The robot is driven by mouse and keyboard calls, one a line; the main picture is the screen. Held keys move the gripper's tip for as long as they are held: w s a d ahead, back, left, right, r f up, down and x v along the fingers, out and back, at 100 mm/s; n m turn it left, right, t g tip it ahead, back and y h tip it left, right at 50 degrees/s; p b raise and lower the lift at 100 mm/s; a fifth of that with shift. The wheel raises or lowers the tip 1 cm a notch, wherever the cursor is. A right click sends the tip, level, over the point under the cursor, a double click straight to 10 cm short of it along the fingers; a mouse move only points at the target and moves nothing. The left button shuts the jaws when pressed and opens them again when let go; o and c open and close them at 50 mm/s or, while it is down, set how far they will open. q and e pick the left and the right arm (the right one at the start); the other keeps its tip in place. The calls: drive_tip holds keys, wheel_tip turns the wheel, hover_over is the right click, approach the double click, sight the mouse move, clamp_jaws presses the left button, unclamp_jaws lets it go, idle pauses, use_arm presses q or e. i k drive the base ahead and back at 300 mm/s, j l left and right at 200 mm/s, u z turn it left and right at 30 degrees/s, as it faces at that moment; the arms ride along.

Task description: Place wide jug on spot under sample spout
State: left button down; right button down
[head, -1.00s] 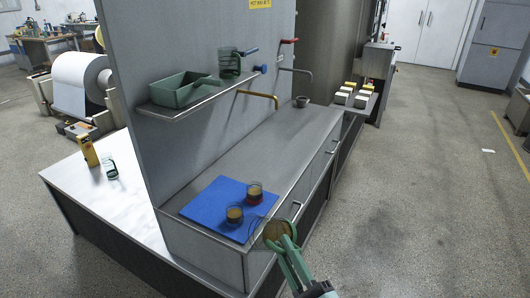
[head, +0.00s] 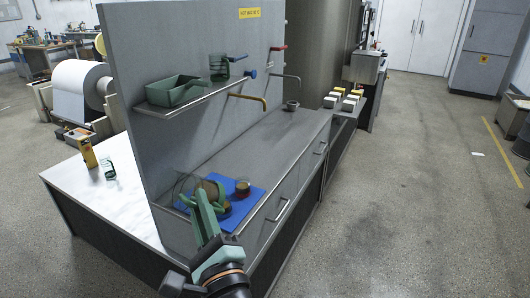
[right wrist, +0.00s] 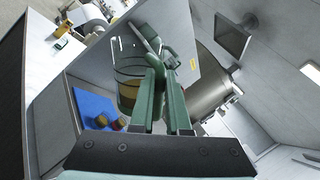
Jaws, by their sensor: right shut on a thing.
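My right gripper (head: 204,200) is shut on a clear glass jug (head: 184,186) with brown liquid in it. The jug is held up in front of the back panel, above the blue mat's left part in the head view. In the right wrist view the jug (right wrist: 128,62) is at the fingers, with its liquid at the bottom. My left gripper is out of view.
A blue mat (head: 256,194) holds two small glasses of brown liquid, one partly hidden by my gripper. A small grey cup (head: 292,104) stands below the grey spout.

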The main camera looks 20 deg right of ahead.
sight(268, 151)
drive_tip(key=i+l+u, duration=0.1)
drive_tip(key=l+u, duration=0.2)
drive_tip(key=l, duration=1.15)
drive_tip(key=l+u, duration=0.25)
drive_tip(key=l, duration=1.15)
